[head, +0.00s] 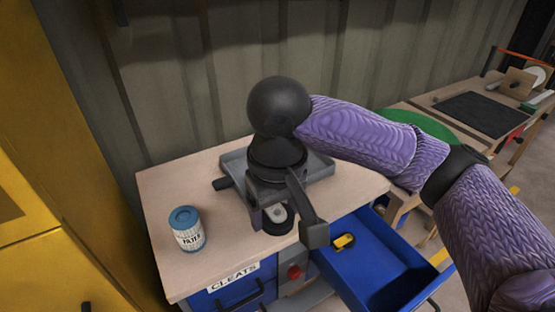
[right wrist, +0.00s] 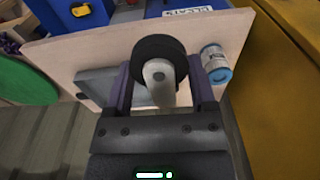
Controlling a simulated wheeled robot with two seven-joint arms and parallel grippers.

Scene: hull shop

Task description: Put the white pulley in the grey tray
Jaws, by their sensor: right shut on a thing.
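The white pulley (right wrist: 158,75), a pale body with a black wheel, is between the fingers of my right gripper (right wrist: 160,88) in the right wrist view. In the head view the pulley (head: 278,212) shows partly below the right gripper (head: 284,226), which is shut on it. The grey tray (head: 318,167) lies on the bench behind and partly beneath this gripper, which hides much of its inside. The tray (right wrist: 92,82) also shows left of the pulley in the wrist view. The pulley appears nearer the bench's front edge than the tray; its height is hard to tell. My left gripper is out of view.
A blue filter can (head: 187,230) stands on the left of the wooden bench (head: 160,200). A blue drawer (head: 372,262) is open at the bench's front right, with a yellow tape measure (head: 344,241) inside. A yellow cabinet (head: 50,150) stands at the left, a corrugated wall behind.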

